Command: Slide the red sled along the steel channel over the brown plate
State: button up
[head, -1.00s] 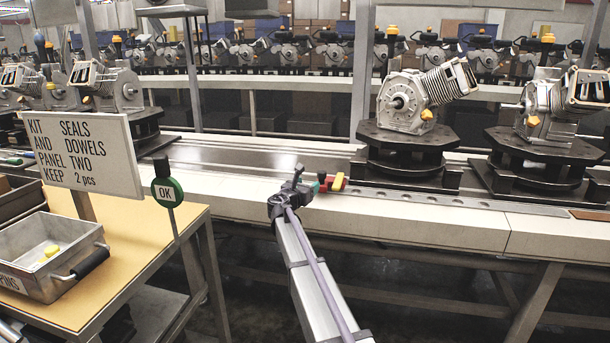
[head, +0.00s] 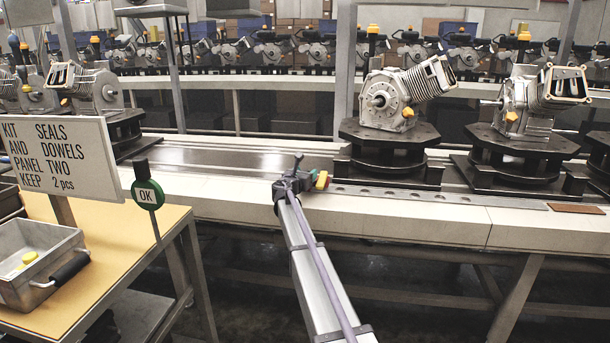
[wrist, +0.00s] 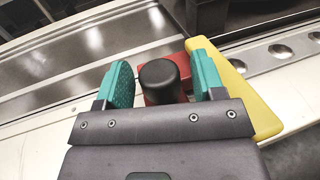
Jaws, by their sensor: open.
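The red sled (wrist: 177,73) sits at the near end of the steel channel, with a black round knob (wrist: 160,82) on top and a yellow piece (wrist: 247,92) on its right. In the wrist view, my gripper's teal fingers are open, one on each side of the knob, with gaps visible. The steel channel (head: 440,198), a strip with round holes, runs right along the conveyor's front ledge. The brown plate (head: 577,209) lies at its far right.
Engines on dark pallets (head: 390,155) stand on the conveyor just behind the channel. A wooden bench (head: 105,245) with a sign (head: 60,155) and a metal bin (head: 35,265) is at the left. The channel looks clear between sled and plate.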

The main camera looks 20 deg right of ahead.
jog(key=shift+c, duration=0.2)
grip_shut()
dwell(0.3)
